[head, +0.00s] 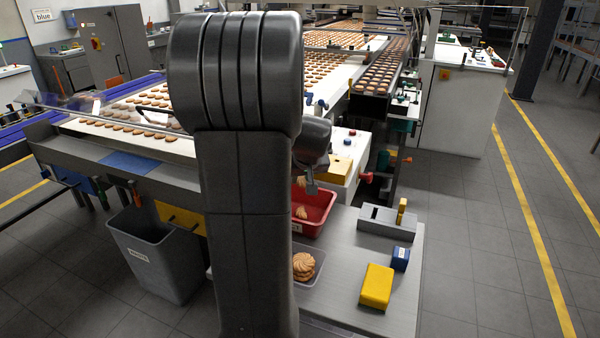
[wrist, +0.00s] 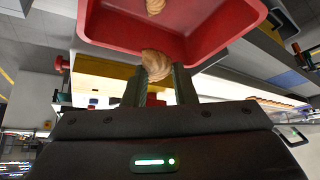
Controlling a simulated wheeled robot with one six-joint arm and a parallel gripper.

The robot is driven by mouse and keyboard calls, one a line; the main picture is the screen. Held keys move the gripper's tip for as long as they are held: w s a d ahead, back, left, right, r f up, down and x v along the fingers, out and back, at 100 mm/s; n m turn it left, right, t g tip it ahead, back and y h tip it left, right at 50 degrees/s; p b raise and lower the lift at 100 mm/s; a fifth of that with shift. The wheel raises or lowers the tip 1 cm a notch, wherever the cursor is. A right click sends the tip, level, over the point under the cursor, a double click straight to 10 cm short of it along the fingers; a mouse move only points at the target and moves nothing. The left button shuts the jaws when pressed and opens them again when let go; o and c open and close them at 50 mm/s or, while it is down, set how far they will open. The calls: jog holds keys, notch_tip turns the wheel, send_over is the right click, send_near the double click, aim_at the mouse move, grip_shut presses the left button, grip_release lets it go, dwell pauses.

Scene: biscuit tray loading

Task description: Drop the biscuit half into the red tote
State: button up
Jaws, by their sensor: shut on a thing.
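The red tote (head: 321,207) stands at the back left of the grey bench, partly hidden by my arm in the head view. It also fills the top of the wrist view (wrist: 208,28). My gripper (wrist: 156,78) is shut on a pale brown biscuit half (wrist: 155,63), held between the two fingertips. In the head view the held biscuit half (head: 301,181) shows over the tote's far part. Another biscuit piece (head: 301,212) lies inside the tote, and a piece shows there in the wrist view (wrist: 154,6). The gap between the held half and the tote floor is hard to judge.
A clear tub with round biscuits (head: 304,266) sits in front of the tote. A yellow block (head: 376,287), a blue box (head: 400,259) and a grey slotted block (head: 386,222) are on the bench's right. A grey waste bin (head: 160,260) stands left, beside the conveyor.

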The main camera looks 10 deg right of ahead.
notch_tip(320, 180, down, 5)
jog(key=b, duration=0.3)
jog(key=shift+f, duration=0.1)
jog(key=o, duration=0.7)
jog(key=shift+o, duration=0.2)
jog(key=v, duration=1.4)
jog(key=x, duration=1.3)
jog(key=shift+f, duration=0.15)
jog(key=shift+w+f, duration=0.1)
jog(key=shift+w, duration=0.2)
jog(key=shift+r+p, duration=1.05)
jog(key=shift+r, duration=0.35)
